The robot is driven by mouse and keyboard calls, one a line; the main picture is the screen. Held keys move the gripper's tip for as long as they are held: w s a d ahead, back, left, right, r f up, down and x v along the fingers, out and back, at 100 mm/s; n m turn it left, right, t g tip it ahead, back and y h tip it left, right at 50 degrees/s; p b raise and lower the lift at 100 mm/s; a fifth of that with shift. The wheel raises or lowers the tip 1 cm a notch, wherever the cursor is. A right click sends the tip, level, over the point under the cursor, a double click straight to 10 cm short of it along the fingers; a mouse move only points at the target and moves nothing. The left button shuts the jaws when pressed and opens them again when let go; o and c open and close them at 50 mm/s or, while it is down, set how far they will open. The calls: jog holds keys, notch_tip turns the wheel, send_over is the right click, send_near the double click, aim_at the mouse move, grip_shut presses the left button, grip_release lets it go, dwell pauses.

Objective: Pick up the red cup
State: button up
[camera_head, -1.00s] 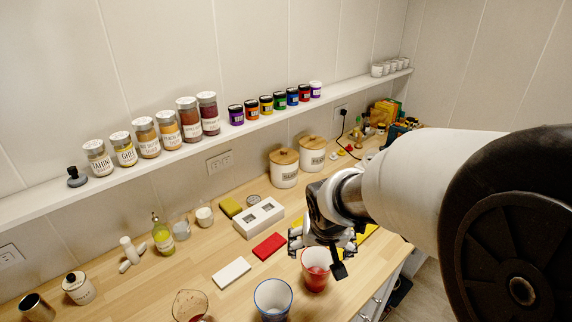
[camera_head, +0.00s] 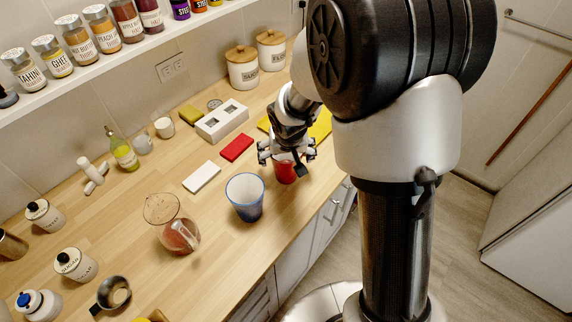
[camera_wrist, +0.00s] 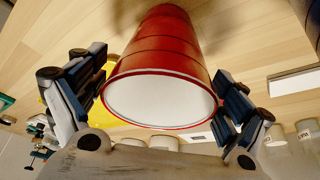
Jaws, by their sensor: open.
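The red cup (camera_head: 286,173) stands on the wooden counter near its front edge, its upper part partly hidden by my gripper (camera_head: 287,158). In the wrist view the red cup (camera_wrist: 165,50) is large, with its white inside and round rim facing the camera. My gripper (camera_wrist: 160,115) is open, with one dark finger on each side of the cup. Gaps seem to show between the fingers and the cup wall; I cannot tell whether either touches.
A blue cup (camera_head: 245,196) stands close to the left of the red cup. A glass jug (camera_head: 172,224) is further left. A white block (camera_head: 202,177), a red block (camera_head: 237,148) and a white holder (camera_head: 222,121) lie behind. The counter's front edge is close by.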

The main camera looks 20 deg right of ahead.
jog(key=x, duration=0.2)
jog(key=shift+w+f+b, duration=0.15)
jog(key=shift+f+b, duration=0.05)
jog(key=shift+b, duration=0.1)
jog(key=shift+c, duration=0.5)
jog(key=c, duration=0.9)
